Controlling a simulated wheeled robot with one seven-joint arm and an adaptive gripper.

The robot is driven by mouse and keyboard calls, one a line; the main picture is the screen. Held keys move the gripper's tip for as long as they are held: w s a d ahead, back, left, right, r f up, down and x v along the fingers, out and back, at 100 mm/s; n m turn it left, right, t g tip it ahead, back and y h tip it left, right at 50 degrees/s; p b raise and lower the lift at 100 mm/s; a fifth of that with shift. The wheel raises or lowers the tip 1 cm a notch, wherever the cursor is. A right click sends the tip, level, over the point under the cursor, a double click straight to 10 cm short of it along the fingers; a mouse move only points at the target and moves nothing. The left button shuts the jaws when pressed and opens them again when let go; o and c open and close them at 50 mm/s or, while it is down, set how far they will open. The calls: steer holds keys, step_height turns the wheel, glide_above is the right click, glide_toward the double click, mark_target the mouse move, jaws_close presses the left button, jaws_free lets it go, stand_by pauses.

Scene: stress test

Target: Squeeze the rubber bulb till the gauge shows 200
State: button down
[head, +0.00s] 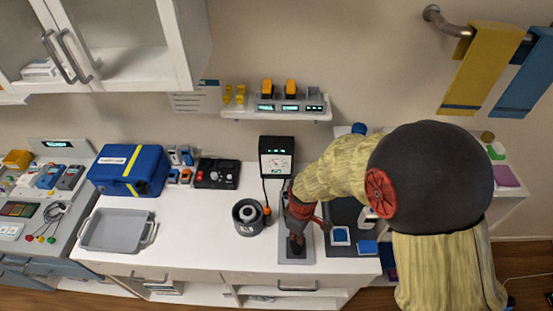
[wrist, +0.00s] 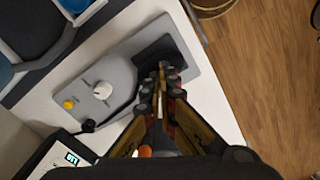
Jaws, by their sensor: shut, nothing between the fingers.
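The gauge (head: 277,160) is a black box with a white dial and a small lit display, standing at the back of the counter; its reading is too small to tell. Its lower part also shows in the wrist view (wrist: 70,158). My gripper (head: 297,240) is shut and empty over a grey panel (wrist: 122,73). In the wrist view its fingertips (wrist: 161,76) are at a dark, squarish piece (wrist: 172,52) on that panel; I cannot tell whether they touch. A black hose runs on the panel beside the fingers. I cannot make out the rubber bulb clearly.
The panel carries a white knob (wrist: 102,90) and a yellow button (wrist: 69,104). A dark round pot (head: 248,217) stands left of my gripper. A dark mat (head: 346,213) with blue-and-white items lies right. A blue case (head: 128,170) and grey tray (head: 117,230) are further left.

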steer(key=shift+f+b, duration=0.75)
steer(key=shift+f, duration=0.4)
steer(key=shift+r+p, duration=0.95)
steer(key=shift+r, duration=0.3)
steer(key=shift+f, duration=0.1)
steer(key=shift+f, duration=0.1)
stand_by(0.7)
steer(key=shift+f+b, duration=0.7)
steer(key=shift+f, duration=0.35)
steer(key=shift+r+p, duration=0.9)
steer(key=shift+r, duration=0.35)
steer(key=shift+f, duration=0.1)
